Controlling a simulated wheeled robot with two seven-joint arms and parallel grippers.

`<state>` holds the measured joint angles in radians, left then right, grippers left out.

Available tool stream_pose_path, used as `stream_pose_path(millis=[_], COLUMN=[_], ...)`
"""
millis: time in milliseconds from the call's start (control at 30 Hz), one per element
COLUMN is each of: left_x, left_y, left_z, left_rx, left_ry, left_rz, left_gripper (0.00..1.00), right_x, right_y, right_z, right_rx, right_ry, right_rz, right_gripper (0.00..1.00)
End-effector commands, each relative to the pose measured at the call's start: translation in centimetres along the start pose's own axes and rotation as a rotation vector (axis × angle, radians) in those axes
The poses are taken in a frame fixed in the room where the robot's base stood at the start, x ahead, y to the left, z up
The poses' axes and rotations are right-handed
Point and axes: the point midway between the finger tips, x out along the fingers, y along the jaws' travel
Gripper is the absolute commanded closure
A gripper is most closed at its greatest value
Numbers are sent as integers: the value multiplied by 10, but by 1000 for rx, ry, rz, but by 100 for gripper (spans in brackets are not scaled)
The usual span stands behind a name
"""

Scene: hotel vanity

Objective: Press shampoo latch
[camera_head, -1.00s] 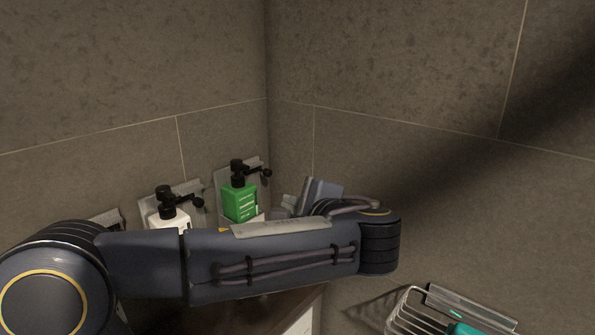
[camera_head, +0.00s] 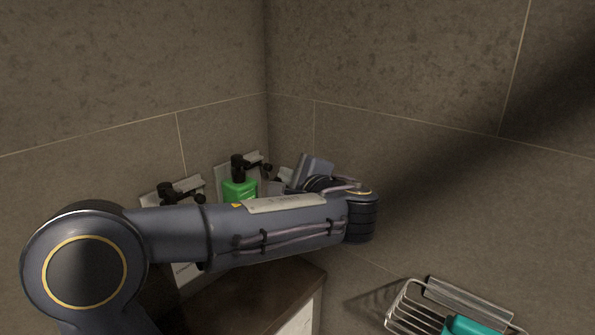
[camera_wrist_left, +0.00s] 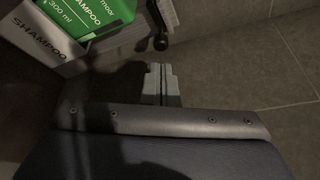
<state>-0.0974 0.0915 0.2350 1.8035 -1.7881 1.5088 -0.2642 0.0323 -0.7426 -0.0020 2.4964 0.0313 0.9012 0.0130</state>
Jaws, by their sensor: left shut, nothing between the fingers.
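The green shampoo bottle (camera_head: 239,190) with a black pump top stands in a wall holder near the corner. The left wrist view shows its green face (camera_wrist_left: 88,14) and a grey holder front (camera_wrist_left: 40,40) marked SHAMPOO. The black latch (camera_head: 266,170) with a round knob sticks out at the holder's right; it also shows in the left wrist view (camera_wrist_left: 160,42). My left gripper (camera_wrist_left: 161,70) is shut and empty, its tips just below the knob in that picture, apparently with a small gap. In the head view, my forearm hides the lower bottle and holder. My right gripper is out of view.
A second holder with a black pump top (camera_head: 168,192) and black latch (camera_head: 200,198) is at the left, partly behind my arm. A brown counter (camera_head: 245,292) lies below. A wire basket (camera_head: 402,308) with a teal item (camera_head: 470,327) hangs at lower right.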

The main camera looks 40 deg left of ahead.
Motion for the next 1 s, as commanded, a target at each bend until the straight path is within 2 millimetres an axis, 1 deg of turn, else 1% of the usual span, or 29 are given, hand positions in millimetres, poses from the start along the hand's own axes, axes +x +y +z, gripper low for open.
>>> stream_pose_path(millis=[33,100,200,300,667,833,900,1000], left_x=[9,18,27,32,32,26,24,24], left_y=[-1,-1,-1,0,1,11,12,10], left_z=[2,1,1,0,0,13,18,18], left_rx=[2,1,0,0,-1,-3,-3,-1], left_ry=[-4,-2,-1,0,1,1,1,0], left_rz=[3,2,1,0,0,-1,0,1], left_gripper=[100,100,100,100,100,100,100,100], right_x=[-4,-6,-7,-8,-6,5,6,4], right_y=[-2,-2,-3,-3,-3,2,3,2], right_z=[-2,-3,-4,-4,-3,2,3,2], right_rx=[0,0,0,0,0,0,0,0], right_ry=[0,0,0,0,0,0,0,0], right_rz=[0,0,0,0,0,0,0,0], right_gripper=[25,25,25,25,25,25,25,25])
